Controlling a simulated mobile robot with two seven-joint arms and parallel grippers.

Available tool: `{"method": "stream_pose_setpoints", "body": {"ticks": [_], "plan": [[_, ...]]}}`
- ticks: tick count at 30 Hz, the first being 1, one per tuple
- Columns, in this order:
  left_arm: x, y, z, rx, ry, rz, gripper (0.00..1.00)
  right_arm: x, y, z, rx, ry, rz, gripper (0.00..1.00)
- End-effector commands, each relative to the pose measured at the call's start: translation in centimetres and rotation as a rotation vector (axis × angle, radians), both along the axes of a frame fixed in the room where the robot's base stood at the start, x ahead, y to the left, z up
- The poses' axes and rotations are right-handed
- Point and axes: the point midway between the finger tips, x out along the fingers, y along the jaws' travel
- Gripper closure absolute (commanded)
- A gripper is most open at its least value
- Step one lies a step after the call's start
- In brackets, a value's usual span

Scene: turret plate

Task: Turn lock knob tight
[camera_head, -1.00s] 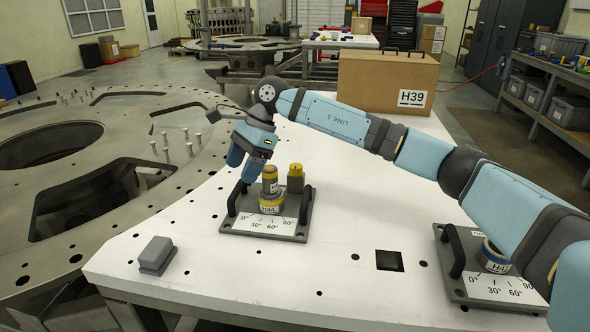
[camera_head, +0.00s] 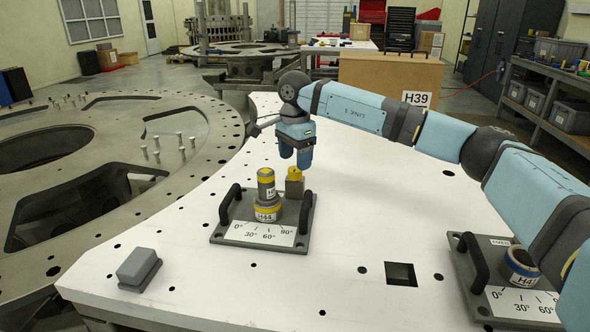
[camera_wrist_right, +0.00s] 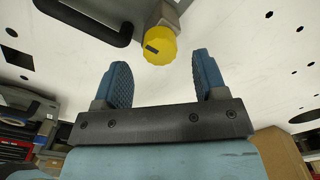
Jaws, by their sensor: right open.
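The yellow lock knob (camera_head: 294,173) sits on a grey block at the back right of the H44 plate (camera_head: 232,231). In the right wrist view the knob (camera_wrist_right: 160,46) shows as a ribbed yellow cap with a dark mark. My right gripper (camera_head: 296,155) is open, pointing down, just behind and above the knob. In the wrist view the blue fingers (camera_wrist_right: 163,78) are apart with nothing between them, and the knob lies beyond their tips. The H44 cylinder (camera_head: 266,190) stands upright in a yellow-banded ring beside the knob, above a dial scale. My left gripper is out of view.
Two black handles (camera_head: 230,204) rise at the plate's sides. A grey block (camera_head: 139,269) lies at the front left of the white table (camera_head: 200,285). A second dial plate (camera_head: 484,312) is at the right. The H39 box (camera_head: 375,78) stands behind.

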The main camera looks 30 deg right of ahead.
Motion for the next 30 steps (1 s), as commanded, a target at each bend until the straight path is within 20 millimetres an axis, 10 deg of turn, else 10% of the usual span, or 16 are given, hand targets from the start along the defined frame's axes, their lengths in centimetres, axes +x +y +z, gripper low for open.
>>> {"method": "stream_pose_setpoints", "body": {"ticks": [18, 24, 30], "plan": [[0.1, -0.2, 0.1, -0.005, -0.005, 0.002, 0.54, 0.0, 0.0, -3.5, 0.000, -0.002, 0.000, 0.35], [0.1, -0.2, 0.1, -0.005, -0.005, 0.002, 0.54, 0.0, 0.0, -3.5, 0.001, -0.001, 0.000, 0.81], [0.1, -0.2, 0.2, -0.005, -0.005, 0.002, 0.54, 0.0, 0.0, -3.5, 0.001, -0.001, -0.005, 0.84]]}}
